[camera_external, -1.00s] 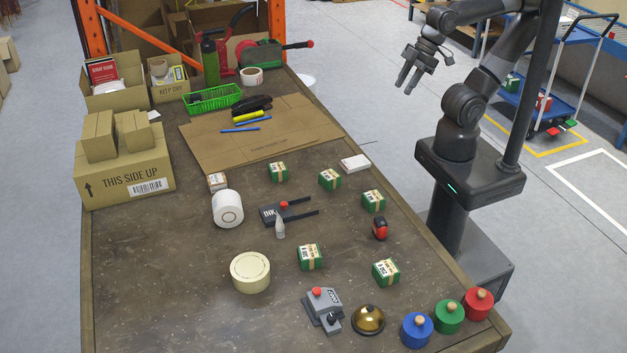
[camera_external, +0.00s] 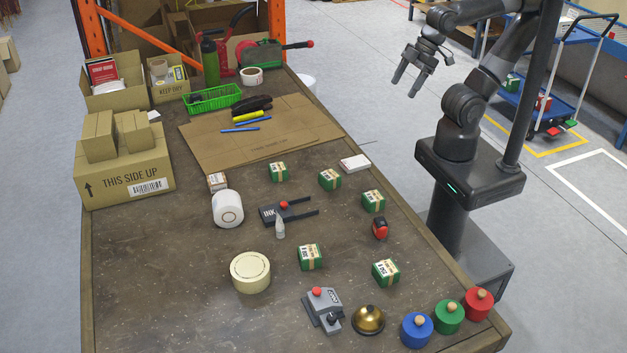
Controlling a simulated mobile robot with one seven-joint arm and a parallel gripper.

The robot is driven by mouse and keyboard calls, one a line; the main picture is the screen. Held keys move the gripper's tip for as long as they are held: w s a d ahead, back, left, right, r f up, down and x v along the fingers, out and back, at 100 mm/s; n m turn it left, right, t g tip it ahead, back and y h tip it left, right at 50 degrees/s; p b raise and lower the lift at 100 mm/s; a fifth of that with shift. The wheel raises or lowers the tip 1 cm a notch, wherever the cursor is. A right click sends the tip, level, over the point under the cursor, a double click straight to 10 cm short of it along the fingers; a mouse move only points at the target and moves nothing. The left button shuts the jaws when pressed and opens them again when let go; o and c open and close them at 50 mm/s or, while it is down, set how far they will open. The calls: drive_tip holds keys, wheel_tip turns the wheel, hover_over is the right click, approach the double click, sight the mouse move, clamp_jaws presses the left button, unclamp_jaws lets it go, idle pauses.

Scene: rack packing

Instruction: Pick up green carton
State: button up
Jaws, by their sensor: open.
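Several small green cartons with pale label bands sit apart from each other on the brown table. One green carton (camera_external: 278,172) is near the cardboard sheet, another green carton (camera_external: 330,180) is to its right, and a third green carton (camera_external: 374,201) is near the right edge. A green carton (camera_external: 310,257) stands in the front middle, and a green carton (camera_external: 385,272) is at the front right. My gripper (camera_external: 404,86) is open and empty, raised beyond the table's right edge, well away from every carton.
A bell (camera_external: 368,319) and knobbed weights stand in front. Boxes fill the back left.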

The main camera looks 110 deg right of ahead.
drive_tip(key=n+g, duration=0.2)
drive_tip(key=g, duration=0.4)
hover_over(330, 174)
drive_tip(key=f, duration=2.5)
drive_tip(key=shift+w+a, duration=0.1)
drive_tip(key=shift+w, duration=0.2)
drive_tip(key=shift+s+f, duration=0.15)
drive_tip(key=shift+f, duration=1.2)
drive_tip(key=shift+s+f, duration=0.1)
drive_tip(key=shift+f, duration=1.2)
drive_tip(key=shift+c, duration=0.5)
drive_tip(key=c, duration=1.2)
drive_tip(key=shift+c, duration=0.3)
